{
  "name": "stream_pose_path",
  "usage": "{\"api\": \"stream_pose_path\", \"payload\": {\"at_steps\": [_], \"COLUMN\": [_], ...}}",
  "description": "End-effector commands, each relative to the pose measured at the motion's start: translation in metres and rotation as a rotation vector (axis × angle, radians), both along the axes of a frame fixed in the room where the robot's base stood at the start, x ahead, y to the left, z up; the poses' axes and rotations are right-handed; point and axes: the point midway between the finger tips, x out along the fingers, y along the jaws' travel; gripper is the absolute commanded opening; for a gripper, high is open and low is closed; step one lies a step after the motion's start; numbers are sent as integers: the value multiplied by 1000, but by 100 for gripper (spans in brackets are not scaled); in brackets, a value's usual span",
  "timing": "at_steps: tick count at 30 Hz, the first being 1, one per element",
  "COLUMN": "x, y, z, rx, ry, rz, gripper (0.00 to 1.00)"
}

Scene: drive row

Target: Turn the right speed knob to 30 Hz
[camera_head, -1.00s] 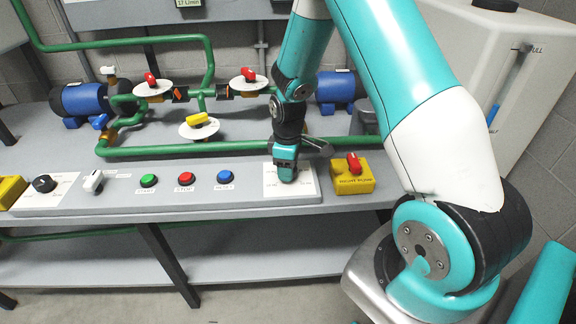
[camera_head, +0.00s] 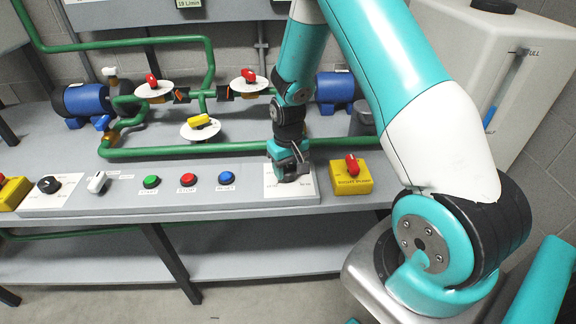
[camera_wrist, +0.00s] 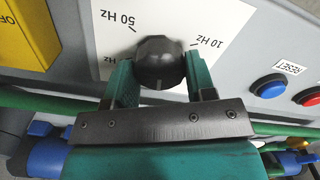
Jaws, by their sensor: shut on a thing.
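The right speed knob (camera_wrist: 160,60) is round and black, on a white dial plate (camera_wrist: 113,40) in the wrist view. "50 Hz" and "10 Hz" labels show upside down or tilted beside it. Another Hz label at the left is partly covered, and I cannot read the knob's pointer. My gripper (camera_wrist: 160,76) is shut on the knob, a green finger on each side. In the head view my gripper (camera_head: 290,170) stands over the right dial plate (camera_head: 307,189) and hides the knob.
A yellow box with a red switch (camera_head: 351,176) stands close right of the plate. Blue (camera_head: 226,178), red (camera_head: 188,180) and green (camera_head: 151,182) buttons lie left. Green pipes (camera_head: 240,151) run behind my gripper. A flow display (camera_head: 189,3) hangs at the top.

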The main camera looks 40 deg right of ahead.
Motion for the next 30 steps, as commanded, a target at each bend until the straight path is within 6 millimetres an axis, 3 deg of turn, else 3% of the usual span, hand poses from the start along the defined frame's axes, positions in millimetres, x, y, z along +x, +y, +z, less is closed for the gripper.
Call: {"api": "stream_pose_path", "payload": {"at_steps": [12, 28, 29, 30], "x": [2, 2, 2, 2], "y": [-2, -2, -2, -2], "z": [1, 1, 1, 1], "rx": [-3, -5, -5, -5], "ry": [-7, -8, -8, -8], "rz": [-173, -193, -193, -193], "gripper": [27, 27, 57, 66]}}
